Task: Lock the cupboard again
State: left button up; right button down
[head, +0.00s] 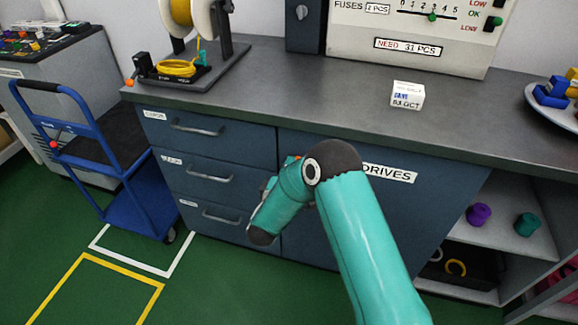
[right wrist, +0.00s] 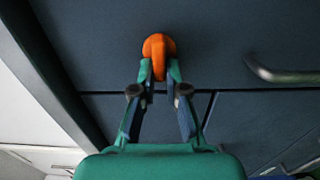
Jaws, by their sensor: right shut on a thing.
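The dark blue cupboard door (head: 430,205) with a "DRIVES" label is under the bench and looks closed in the head view. My right arm reaches across it and hides much of its left part. In the right wrist view an orange knob or key (right wrist: 158,45) stands on a dark blue front. My right gripper (right wrist: 159,76) is shut on it, with the fingertips on either side. In the head view only a speck of orange shows beside my arm, and the fingers are mostly hidden. My left gripper is not in view.
Drawers (head: 215,178) with metal handles are left of the cupboard, and open shelves (head: 510,245) are at right. A blue trolley (head: 140,200) stands at left.

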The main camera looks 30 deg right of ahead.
jog(key=shift+a+f, duration=0.1)
jog(key=shift+f, duration=0.05)
jog(key=c, duration=1.2)
grip_release()
jog(key=shift+w, duration=0.1)
jog(key=v, duration=1.2)
